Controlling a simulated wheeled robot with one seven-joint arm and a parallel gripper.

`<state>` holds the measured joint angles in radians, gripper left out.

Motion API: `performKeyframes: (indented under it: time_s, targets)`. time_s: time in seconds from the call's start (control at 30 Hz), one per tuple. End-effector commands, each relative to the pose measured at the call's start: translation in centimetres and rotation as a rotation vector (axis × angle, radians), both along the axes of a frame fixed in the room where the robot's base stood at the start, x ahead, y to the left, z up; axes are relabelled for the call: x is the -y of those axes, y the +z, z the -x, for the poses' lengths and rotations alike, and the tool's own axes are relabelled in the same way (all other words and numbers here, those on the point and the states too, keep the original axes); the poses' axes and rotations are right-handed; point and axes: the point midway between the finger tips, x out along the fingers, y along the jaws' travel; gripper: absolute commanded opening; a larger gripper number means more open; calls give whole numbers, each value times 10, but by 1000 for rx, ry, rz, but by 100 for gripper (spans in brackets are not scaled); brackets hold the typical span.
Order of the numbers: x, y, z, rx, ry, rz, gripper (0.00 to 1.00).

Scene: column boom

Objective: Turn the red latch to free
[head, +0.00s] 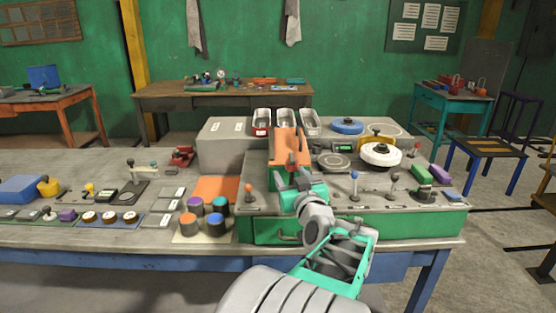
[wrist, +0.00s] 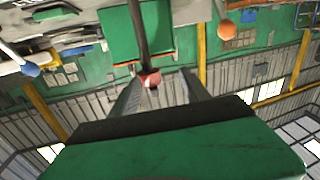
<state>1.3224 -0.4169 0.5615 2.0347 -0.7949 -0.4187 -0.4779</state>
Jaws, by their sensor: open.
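In the wrist view a dark bar ends in a small red tip (wrist: 150,79), which I take to be the red latch. The tip shows close to the gap between the fingers of my gripper (wrist: 162,82), nearer the left finger. Whether a finger touches it cannot be told. In the head view my gripper (head: 290,182) is open above the front of the grey-topped green console (head: 400,222), in front of an upright orange plate (head: 284,142).
An orange-knobbed lever (head: 249,188) stands left of my gripper, and a blue-knobbed lever (head: 354,176) stands right. Several coloured jars (head: 205,212) stand at the console's left. A white handwheel (head: 380,155) and metal trays (head: 285,120) are farther back.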

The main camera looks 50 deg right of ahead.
Motion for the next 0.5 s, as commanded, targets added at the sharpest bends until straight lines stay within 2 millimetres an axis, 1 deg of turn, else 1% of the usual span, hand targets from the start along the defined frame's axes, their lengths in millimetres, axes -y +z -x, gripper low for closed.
performKeyframes:
  time_s: [0.03,0.07,0.13,0.27,0.4,0.5]
  targets:
    - [9,3,9,15,-23,11,57]
    - [12,5,12,22,-31,15,57]
    - [18,8,11,29,-37,20,57]
    - [31,8,-5,28,-39,18,57]
    - [50,8,-25,26,-45,18,57]
    - [59,7,-36,27,-45,17,57]
